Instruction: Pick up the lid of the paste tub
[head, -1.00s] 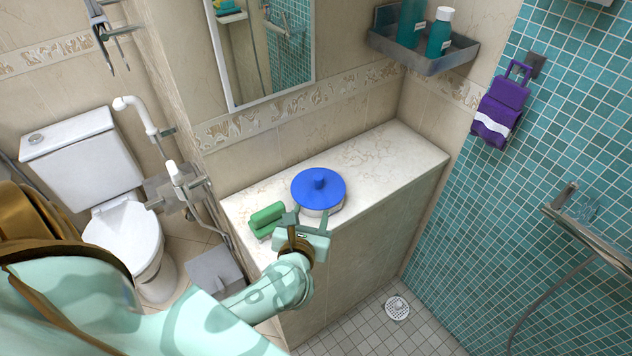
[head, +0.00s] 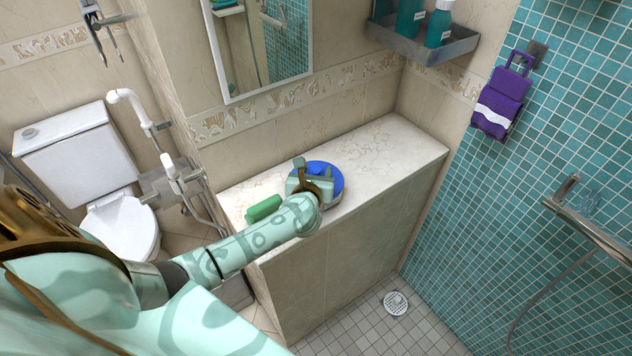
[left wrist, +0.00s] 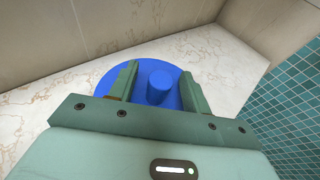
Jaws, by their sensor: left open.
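The paste tub's lid is a blue disc (head: 332,179) on the marble ledge, partly hidden by my left gripper in the head view. In the left wrist view the blue lid (left wrist: 147,55) shows with its round raised knob (left wrist: 160,86). My left gripper (head: 311,169) is over the lid. Its two fingers (left wrist: 159,85) are open, one on each side of the knob, with a gap on both sides. Whether the fingertips touch the lid I cannot tell. The tub (head: 336,201) below the lid is mostly hidden. My right gripper is not in view.
A green block, perhaps a sponge (head: 263,208), lies on the ledge (head: 385,150) left of the tub. The wall and mirror (head: 262,45) stand behind. The ledge's right part is clear. A grey shelf with teal bottles (head: 440,47) hangs at the upper right.

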